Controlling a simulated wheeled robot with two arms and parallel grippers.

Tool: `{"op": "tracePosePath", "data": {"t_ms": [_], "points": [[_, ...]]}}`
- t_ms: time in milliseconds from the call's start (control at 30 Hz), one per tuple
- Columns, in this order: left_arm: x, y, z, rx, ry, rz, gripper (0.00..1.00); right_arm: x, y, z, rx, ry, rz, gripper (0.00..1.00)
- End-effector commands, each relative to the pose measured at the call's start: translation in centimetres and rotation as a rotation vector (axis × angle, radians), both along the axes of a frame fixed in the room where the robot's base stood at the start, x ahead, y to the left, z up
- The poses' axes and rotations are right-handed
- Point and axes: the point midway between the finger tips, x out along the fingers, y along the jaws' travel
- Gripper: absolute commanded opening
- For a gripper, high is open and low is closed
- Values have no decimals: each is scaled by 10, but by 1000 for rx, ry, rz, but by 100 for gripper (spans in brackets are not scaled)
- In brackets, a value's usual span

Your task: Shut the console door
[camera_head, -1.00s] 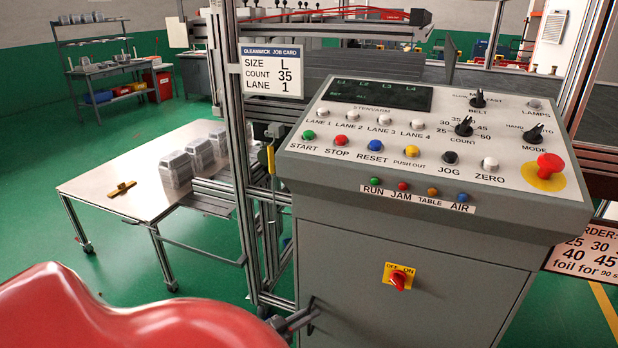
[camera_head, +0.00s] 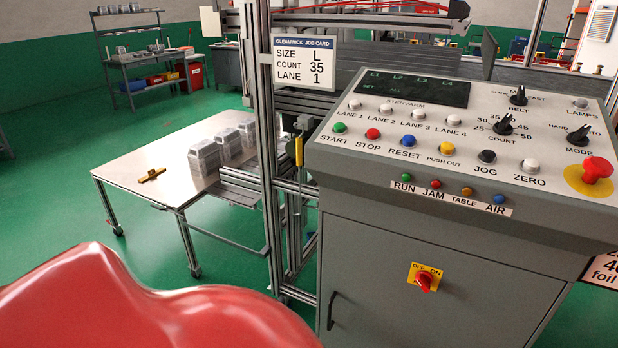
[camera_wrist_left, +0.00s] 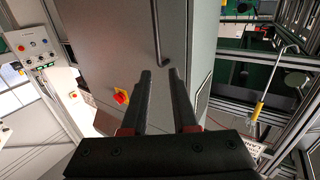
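The console (camera_head: 400,225) is a grey cabinet with a sloped control panel. Its door (camera_head: 385,290) is the flat grey front, with a dark bar handle (camera_head: 331,310) at the left and a red-on-yellow switch (camera_head: 425,280). In the head view the door looks flush with the front, but its lower part is cut off. In the left wrist view the door (camera_wrist_left: 115,50), handle (camera_wrist_left: 160,35) and switch (camera_wrist_left: 121,97) show beyond my left gripper (camera_wrist_left: 160,73). Its fingers are apart and empty, with the handle ahead of the tips, not between them. My right gripper is in neither view.
A metal table (camera_head: 140,180) with foil trays (camera_head: 228,145) stands at the left. A metal frame post (camera_head: 262,150) rises beside the console's left side. In the left wrist view, framework and a yellow-handled hook (camera_wrist_left: 259,108) lie to the right. Green floor is open at the far left.

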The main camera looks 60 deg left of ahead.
Motion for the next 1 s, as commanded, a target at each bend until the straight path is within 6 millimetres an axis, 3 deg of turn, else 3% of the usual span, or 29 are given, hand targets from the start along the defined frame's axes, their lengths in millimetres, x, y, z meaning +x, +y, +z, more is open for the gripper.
{"op": "tracePosePath", "data": {"t_ms": [100,300,900,1000], "points": [[-21,0,-2,0,6,3,27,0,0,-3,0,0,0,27],[-36,-1,0,1,1,-1,27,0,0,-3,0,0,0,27],[-36,-2,0,0,1,-3,27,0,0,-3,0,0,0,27],[-29,-13,-3,-7,-17,-23,27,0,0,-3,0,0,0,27]]}}
